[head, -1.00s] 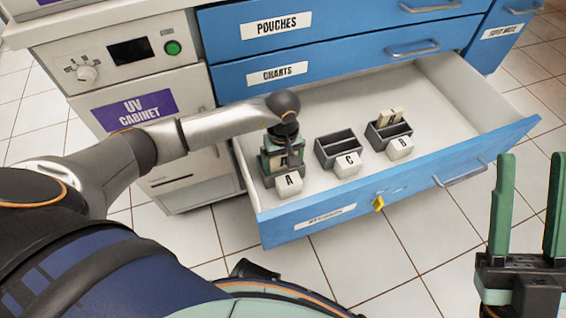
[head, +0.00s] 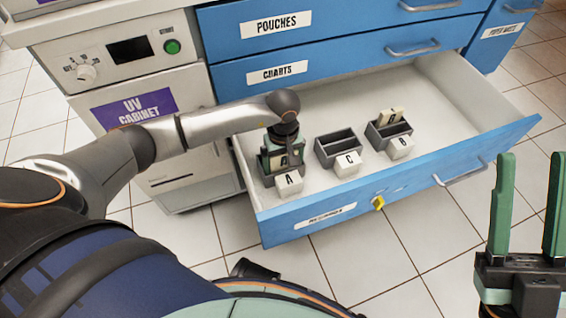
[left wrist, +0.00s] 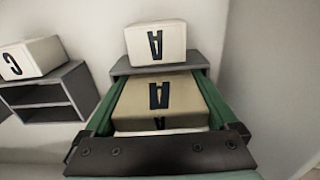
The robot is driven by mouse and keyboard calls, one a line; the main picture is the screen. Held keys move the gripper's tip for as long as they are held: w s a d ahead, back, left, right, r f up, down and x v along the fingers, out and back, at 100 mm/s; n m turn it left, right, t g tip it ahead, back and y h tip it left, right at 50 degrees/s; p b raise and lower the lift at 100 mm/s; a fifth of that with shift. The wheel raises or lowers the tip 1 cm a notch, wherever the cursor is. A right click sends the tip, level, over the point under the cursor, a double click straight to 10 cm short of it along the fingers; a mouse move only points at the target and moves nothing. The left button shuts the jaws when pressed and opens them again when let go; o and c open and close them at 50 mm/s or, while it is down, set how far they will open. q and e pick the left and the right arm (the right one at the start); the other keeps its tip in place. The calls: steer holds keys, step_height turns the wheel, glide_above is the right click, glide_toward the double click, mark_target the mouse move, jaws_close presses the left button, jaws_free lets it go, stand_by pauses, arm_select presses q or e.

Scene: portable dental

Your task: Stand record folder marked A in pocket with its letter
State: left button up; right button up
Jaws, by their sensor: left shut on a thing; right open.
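My left gripper (head: 284,152) is shut on the beige record folder marked A (left wrist: 157,97), which sits between its green fingers in the left wrist view. The folder is upright at the grey pocket (left wrist: 119,67) whose white block (left wrist: 155,43) bears the letter A; the block also shows in the head view (head: 289,183). The gripper hides much of this pocket in the head view, and I cannot tell how deep the folder sits. My right gripper (head: 528,205) is open and empty, outside the drawer at the right.
The open drawer (head: 455,100) also holds an empty grey pocket C (head: 338,146) and pocket B (head: 377,139), which has a beige folder (head: 390,117) in it. The drawer's right and back floor is clear.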

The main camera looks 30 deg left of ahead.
arm_select(q)
steer(key=shift+f, duration=0.15)
steer(key=o, duration=1)
step_height(320, 180, up, 12)
steer(key=p, duration=0.4)
steer(key=shift+f, duration=0.1)
steer(key=shift+r, duration=0.4)
